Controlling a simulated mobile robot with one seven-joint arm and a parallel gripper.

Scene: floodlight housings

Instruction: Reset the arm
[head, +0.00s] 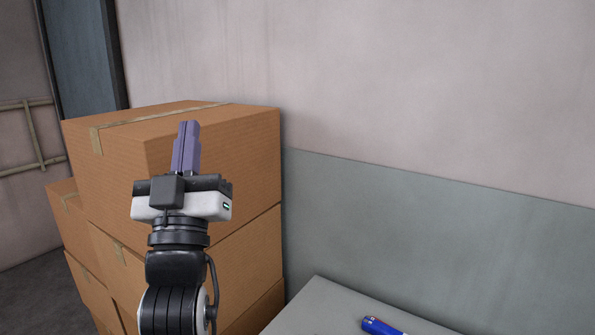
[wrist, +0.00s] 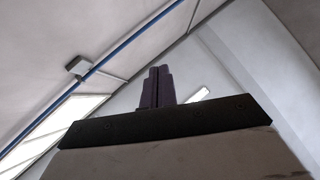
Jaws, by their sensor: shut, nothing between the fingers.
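My gripper (head: 188,126) is raised and points upward in the head view, in front of a stack of cardboard boxes. Its purple fingers are shut together with nothing between them. In the wrist view the shut fingers (wrist: 159,70) point up toward the ceiling, and nothing is near their tips.
Stacked cardboard boxes (head: 250,150) stand behind my arm at the left. A grey tabletop (head: 318,308) with a blue object (head: 381,326), cut off by the frame edge, is at the bottom right. A wall (head: 420,90) closes the back. The space right of my arm above the table is clear.

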